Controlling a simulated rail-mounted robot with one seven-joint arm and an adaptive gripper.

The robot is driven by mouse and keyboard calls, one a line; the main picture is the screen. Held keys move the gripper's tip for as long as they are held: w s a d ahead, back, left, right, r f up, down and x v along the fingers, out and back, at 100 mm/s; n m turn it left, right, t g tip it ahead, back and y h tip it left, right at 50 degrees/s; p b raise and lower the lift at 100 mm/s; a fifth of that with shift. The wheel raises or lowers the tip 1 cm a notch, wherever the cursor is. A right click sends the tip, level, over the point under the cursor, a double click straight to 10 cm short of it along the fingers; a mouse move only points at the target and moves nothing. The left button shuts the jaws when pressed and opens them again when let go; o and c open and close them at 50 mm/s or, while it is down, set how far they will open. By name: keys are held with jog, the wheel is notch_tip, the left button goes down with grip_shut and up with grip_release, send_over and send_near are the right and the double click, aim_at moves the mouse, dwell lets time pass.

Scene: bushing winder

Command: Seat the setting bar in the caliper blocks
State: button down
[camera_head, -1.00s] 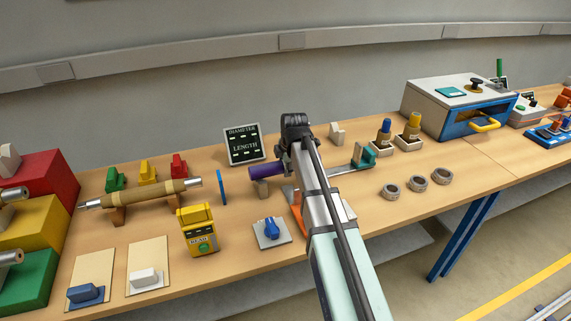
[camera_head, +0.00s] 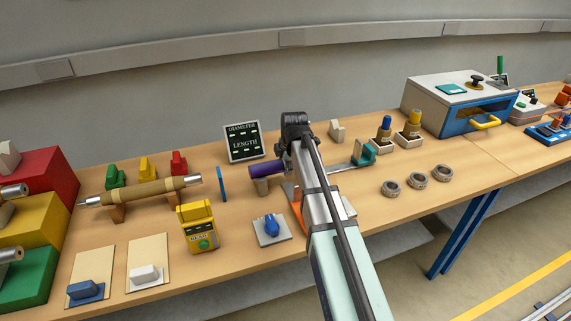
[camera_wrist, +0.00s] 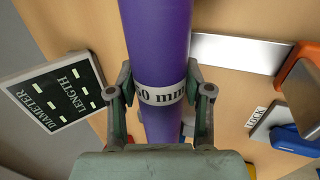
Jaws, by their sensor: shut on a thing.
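The purple setting bar (camera_wrist: 165,40) runs up and down through the wrist view, with a white label whose readable part ends in "0 mm". My gripper (camera_wrist: 162,92) is shut on the bar at this label, one finger on each side. An orange part (camera_wrist: 302,62) shows at right in the wrist view. My arm hides the bar's other end.
The DIAMETER/LENGTH display (camera_head: 244,143) stands behind the bar. A blue LOCK lever (camera_head: 271,225) and a yellow READ box (camera_head: 197,228) are in front and left. A brown roller (camera_head: 150,190) lies farther left. Several grey rings (camera_head: 416,180) lie at right.

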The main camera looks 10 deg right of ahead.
jog(key=shift+c, duration=2)
grip_release()
jog(key=shift+f, duration=0.1)
jog(key=v, duration=1.2)
